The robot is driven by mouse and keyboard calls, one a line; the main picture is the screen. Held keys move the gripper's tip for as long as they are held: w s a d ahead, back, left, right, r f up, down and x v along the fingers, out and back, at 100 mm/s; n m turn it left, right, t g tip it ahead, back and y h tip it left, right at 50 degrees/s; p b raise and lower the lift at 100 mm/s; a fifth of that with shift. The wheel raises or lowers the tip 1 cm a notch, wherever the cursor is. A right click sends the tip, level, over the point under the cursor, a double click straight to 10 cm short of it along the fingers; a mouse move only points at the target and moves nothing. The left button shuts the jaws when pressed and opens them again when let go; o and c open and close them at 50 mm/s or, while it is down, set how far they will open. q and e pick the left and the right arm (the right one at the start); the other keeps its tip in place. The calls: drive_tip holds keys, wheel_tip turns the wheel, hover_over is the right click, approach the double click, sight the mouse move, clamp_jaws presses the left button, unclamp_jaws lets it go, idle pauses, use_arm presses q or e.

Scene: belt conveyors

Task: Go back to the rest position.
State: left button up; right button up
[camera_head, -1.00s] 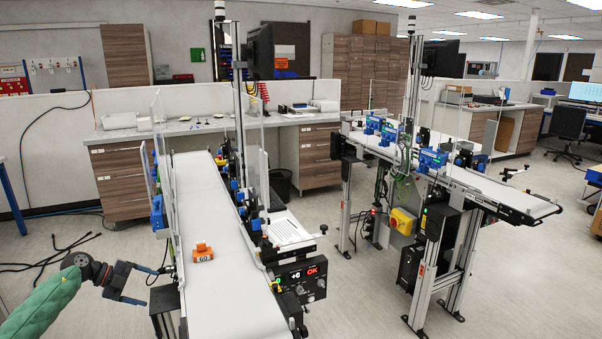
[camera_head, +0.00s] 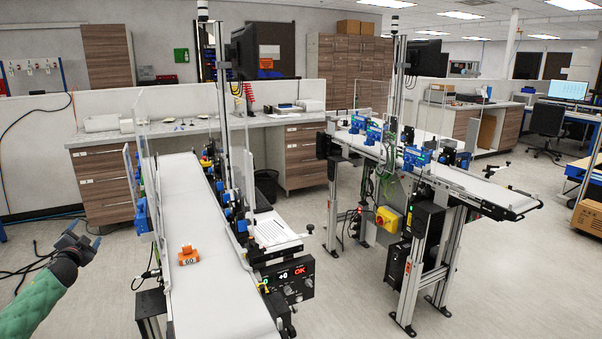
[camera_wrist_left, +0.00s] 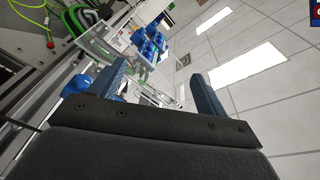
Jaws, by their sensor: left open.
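My left gripper (camera_head: 80,236) is at the left of the head view, raised over the floor to the left of the near conveyor (camera_head: 200,278). It is open and empty, apart from the belt and everything on it. In the left wrist view its two fingers (camera_wrist_left: 158,88) stand wide apart with nothing between them, and the ceiling shows beyond. An orange block marked 60 (camera_head: 187,256) sits on the near belt. My right gripper is not in view.
A control box with a red OK display (camera_head: 290,278) is on the near conveyor's right side. Clear guard panels (camera_head: 140,190) stand along its left edge. A second conveyor (camera_head: 470,188) stands at the right. Open floor (camera_head: 345,300) lies between them. Black cables (camera_head: 30,268) lie on the floor at left.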

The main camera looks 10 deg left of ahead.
use_arm(q)
drive_tip(key=s+a+f+n+g+y, duration=0.3)
drive_tip(key=s+a+f+n+g, duration=0.25)
drive_tip(key=f+g, duration=0.35)
drive_tip(key=s+d+f+g+h, duration=0.15)
drive_tip(key=s+d+f, duration=0.35)
drive_tip(key=d+f, duration=0.5)
drive_tip(key=s+d+f+m+h, duration=0.15)
drive_tip(key=s+d+f, duration=0.4)
drive_tip(key=f, duration=0.95)
drive_tip(key=s+d+f+g+h, duration=0.15)
drive_tip(key=s+d+f, duration=0.25)
drive_tip(key=d+f, duration=0.65)
drive_tip(key=s+d+f+g+h, duration=0.2)
drive_tip(key=s+d+f+h, duration=0.1)
drive_tip(key=s+d+f, duration=1.5)
drive_tip(key=s+d+f+g+h, duration=0.1)
drive_tip(key=s+d+f, duration=0.2)
drive_tip(key=s+d, duration=0.5)
drive_tip(key=s+d+f+n+g+h, duration=0.1)
drive_tip(key=s+d+f, duration=0.2)
drive_tip(key=s+d, duration=0.6)
drive_tip(key=d, duration=0.5)
drive_tip(key=shift+s+d+h, duration=0.15)
drive_tip(key=shift+s+h, duration=0.05)
drive_tip(key=shift+h, duration=0.15)
drive_tip(key=shift+f, duration=0.1)
